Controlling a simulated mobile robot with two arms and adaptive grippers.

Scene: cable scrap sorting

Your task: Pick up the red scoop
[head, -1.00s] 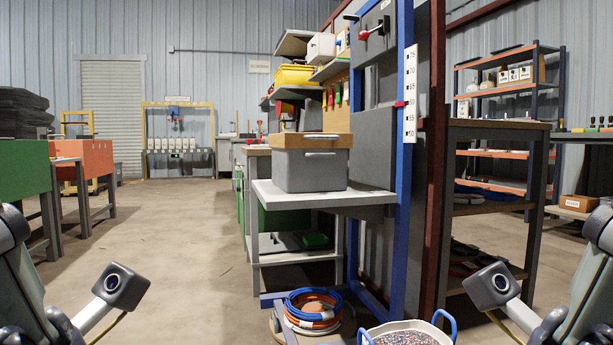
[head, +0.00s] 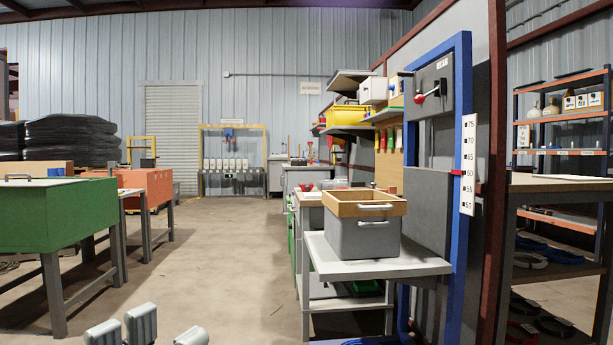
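A small red object (head: 306,187), possibly the red scoop, lies on the bench behind the grey box in the head view. It is too small and far away to make out its shape. My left gripper (head: 160,334) shows only its grey fingertips at the bottom edge, left of centre. The fingers stand apart with nothing seen between them. It is well short of the bench and far from the red object. My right gripper is not in view.
A grey box with a wooden rim (head: 365,204) stands on a light grey shelf table (head: 420,262) in front of the bench. A blue frame (head: 460,210) stands to its right. Green (head: 50,215) and orange (head: 150,187) tables stand left. The floor aisle between (head: 225,265) is clear.

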